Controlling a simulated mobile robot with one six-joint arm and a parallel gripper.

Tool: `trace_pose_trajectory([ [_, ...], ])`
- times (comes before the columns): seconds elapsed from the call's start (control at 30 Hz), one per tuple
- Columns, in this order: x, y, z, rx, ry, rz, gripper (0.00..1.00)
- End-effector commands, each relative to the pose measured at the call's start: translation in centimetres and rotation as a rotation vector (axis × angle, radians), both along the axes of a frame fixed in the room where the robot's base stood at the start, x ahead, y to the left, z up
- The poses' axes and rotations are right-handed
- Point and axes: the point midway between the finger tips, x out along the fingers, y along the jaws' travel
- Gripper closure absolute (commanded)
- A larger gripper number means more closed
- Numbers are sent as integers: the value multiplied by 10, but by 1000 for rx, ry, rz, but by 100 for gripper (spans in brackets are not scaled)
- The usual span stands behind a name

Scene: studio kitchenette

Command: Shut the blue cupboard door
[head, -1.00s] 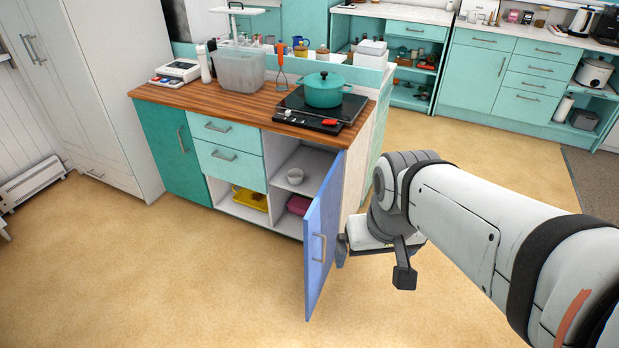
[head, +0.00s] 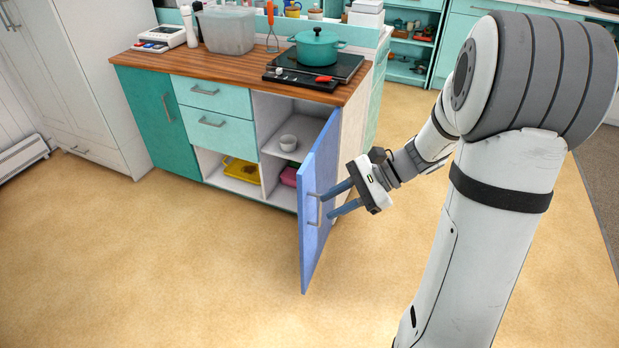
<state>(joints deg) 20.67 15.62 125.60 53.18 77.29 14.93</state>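The blue cupboard door (head: 318,165) stands wide open, swung out from the right end of the island counter (head: 235,75). Its grey handle (head: 317,210) is near the door's free edge. My gripper (head: 326,206) is at the right of the door, its two dark fingers apart and pointing left at the handle. The fingertips are close to the handle; I cannot tell whether they touch it or the door. Nothing shows between the fingers.
A teal pot (head: 318,46) stands on the black hob (head: 300,72) above the cupboard. A yellow item (head: 242,170) lies in the open shelf beside it. The floor (head: 190,265) in front of the door is clear. A white wardrobe (head: 75,75) stands at left.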

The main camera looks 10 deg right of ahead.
Motion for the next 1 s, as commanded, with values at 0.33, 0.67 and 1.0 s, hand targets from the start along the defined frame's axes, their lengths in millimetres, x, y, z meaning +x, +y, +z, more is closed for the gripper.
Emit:
trace_pose_trajectory([
  [0.33, 97, -76, -100, 507, 212, -470, 100],
  [0.67, 121, -99, -119, 641, 237, -586, 100],
  [1.0, 149, -40, -121, 637, 237, -580, 100],
])
